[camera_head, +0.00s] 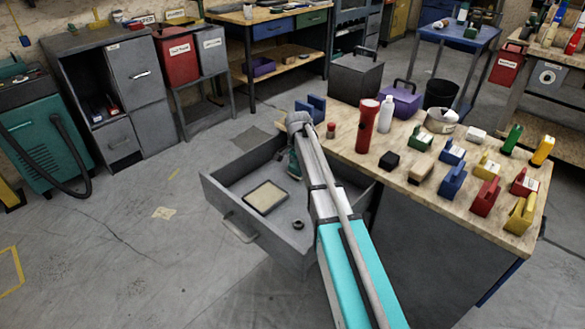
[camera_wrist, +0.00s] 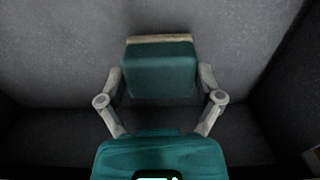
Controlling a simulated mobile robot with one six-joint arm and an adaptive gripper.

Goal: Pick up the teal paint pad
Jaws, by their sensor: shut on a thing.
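The teal paint pad (camera_wrist: 160,72) is a teal block with a tan strip along its far edge in the wrist view. My gripper (camera_wrist: 160,84) is shut on it, with one finger against each side. In the head view my gripper (camera_head: 294,166) is low inside the open grey drawer (camera_head: 222,199), near its back. There my arm hides much of the gripper, and I cannot make out the pad clearly. Whether the pad touches the drawer floor is not clear.
A framed beige-topped tray (camera_head: 265,197) and a small dark ring (camera_head: 298,224) lie in the drawer. Drawer walls surround my gripper. The workbench (camera_head: 345,150) above holds a red flashlight (camera_head: 367,126), a white bottle (camera_head: 386,114) and several coloured blocks.

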